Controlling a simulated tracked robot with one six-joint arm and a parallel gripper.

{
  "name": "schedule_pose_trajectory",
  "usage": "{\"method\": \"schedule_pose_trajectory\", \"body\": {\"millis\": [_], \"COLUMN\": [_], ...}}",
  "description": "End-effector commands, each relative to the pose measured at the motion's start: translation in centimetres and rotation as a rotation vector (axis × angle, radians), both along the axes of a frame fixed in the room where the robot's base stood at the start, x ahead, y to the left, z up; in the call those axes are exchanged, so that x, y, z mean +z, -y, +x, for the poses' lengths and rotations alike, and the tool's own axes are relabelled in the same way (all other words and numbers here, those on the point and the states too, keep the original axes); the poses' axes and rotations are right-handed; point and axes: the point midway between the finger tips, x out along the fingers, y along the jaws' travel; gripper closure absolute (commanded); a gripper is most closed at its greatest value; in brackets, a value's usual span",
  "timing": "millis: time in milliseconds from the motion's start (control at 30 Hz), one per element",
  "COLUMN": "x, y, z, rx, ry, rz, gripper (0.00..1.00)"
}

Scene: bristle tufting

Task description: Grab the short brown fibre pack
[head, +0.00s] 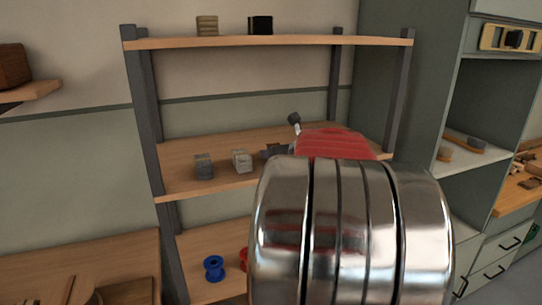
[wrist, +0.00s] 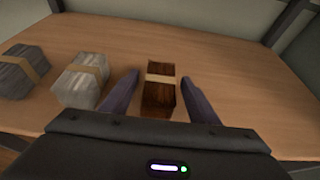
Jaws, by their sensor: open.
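The short brown fibre pack (wrist: 158,98), dark brown with a pale tan band, stands on the wooden shelf in the wrist view. My gripper (wrist: 159,82) is open, with one finger on each side of the pack. A narrow gap shows on both sides, and the gripper's dark body hides the pack's near foot. In the head view my shiny arm covers much of the area around the gripper, and I cannot make out the brown pack clearly there.
A pale grey pack (wrist: 82,82) stands just left of my left finger, with a darker grey pack (wrist: 22,70) beyond it. The middle shelf (head: 185,188) has a top shelf (head: 310,40) above. Shelf behind the brown pack is clear.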

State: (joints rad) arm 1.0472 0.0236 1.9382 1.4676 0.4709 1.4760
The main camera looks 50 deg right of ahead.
Motion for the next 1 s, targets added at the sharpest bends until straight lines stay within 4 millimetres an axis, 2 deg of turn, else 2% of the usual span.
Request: {"method": "schedule_pose_trajectory", "body": {"millis": [633, 1000], "x": [-0.19, -0.19], "y": [0.26, 0.25], "z": [0.37, 0.38], "rx": [-0.001, 0.000], "ry": [-0.001, 0.000], "rz": [-0.001, -0.001], "gripper": [0.46, 0.72]}}
